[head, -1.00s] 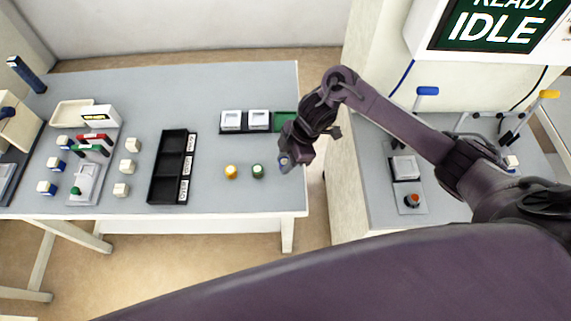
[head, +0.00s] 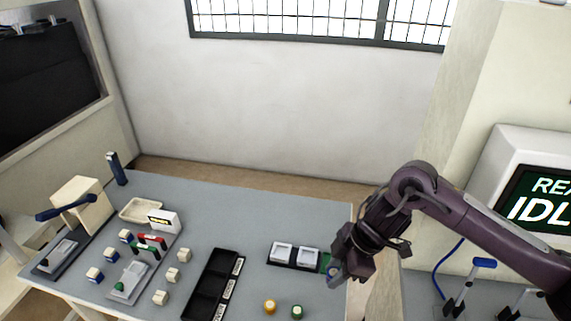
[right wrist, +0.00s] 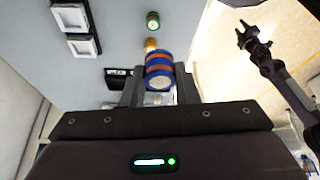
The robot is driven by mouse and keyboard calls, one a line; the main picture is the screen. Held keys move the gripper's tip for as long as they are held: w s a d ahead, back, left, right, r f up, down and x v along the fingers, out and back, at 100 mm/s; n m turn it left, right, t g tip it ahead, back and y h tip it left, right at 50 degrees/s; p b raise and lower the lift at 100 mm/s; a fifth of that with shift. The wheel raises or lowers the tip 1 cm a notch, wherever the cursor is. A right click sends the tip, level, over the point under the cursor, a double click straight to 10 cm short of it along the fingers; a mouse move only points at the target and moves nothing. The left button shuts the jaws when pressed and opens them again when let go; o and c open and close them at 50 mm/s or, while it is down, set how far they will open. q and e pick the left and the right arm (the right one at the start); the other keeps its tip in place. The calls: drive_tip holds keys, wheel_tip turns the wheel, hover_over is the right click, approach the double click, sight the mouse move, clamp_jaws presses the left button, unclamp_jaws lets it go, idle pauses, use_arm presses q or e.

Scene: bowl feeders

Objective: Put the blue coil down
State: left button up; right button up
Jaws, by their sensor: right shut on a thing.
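My right gripper (head: 334,275) is shut on the blue coil (right wrist: 159,62), which shows blue bands with orange-brown windings and a pale end between the two fingers. In the head view the coil (head: 332,271) is small and partly hidden by the gripper, near the right edge of the grey table (head: 250,215). I cannot tell its height above the table. An orange coil (head: 270,306) and a green coil (head: 297,312) stand apart to the lower left. In the right wrist view a dark arm, seemingly my left gripper (right wrist: 248,36), hangs at upper right, its jaws unclear.
A black compartment tray (head: 205,290) lies to the left. A fixture with red and green parts (head: 148,245) and several small blocks stand farther left.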

drive_tip(key=shift+w+d+r+m, duration=0.1)
drive_tip(key=shift+d+r+m, duration=0.1)
drive_tip(key=shift+r+m, duration=0.35)
drive_tip(key=d+r+m+t+h, duration=0.4)
drive_tip(key=r+m, duration=0.3)
drive_tip(key=m, duration=0.9)
drive_tip(key=shift+d+r+h, duration=0.2)
drive_tip(key=shift+d+h, duration=0.1)
drive_tip(key=shift+d, duration=0.25)
drive_tip(key=shift+w, duration=0.1)
